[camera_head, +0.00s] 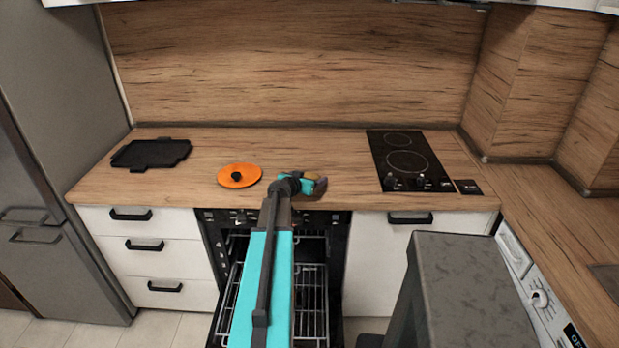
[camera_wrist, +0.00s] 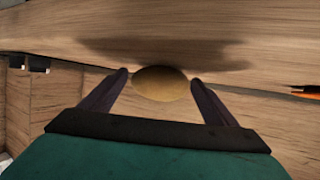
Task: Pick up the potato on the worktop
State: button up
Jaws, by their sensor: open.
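The potato (camera_wrist: 161,83) is a smooth brown oval in the wrist view. It lies between the tips of my gripper (camera_wrist: 157,80), whose two dark fingers stand apart on either side of it. In the head view the potato (camera_head: 312,176) shows as a small brown patch at my gripper (camera_head: 315,183), above the front part of the wooden worktop (camera_head: 340,160). My wrist hides part of it there. I cannot tell whether the fingers touch the potato.
An orange lid (camera_head: 245,176) with a black knob lies just left of my gripper. A black tray (camera_head: 151,153) is at the far left and a black hob (camera_head: 408,162) at the right. The oven (camera_head: 320,245) below stands open with its racks showing. The worktop behind my gripper is clear.

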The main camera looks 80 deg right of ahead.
dwell(0.3)
jog(key=c, duration=1.2)
jog(key=shift+o, duration=0.2)
jog(key=shift+r, duration=0.1)
jog(key=shift+r+b, duration=1.2)
jog(key=shift+r, duration=3.75)
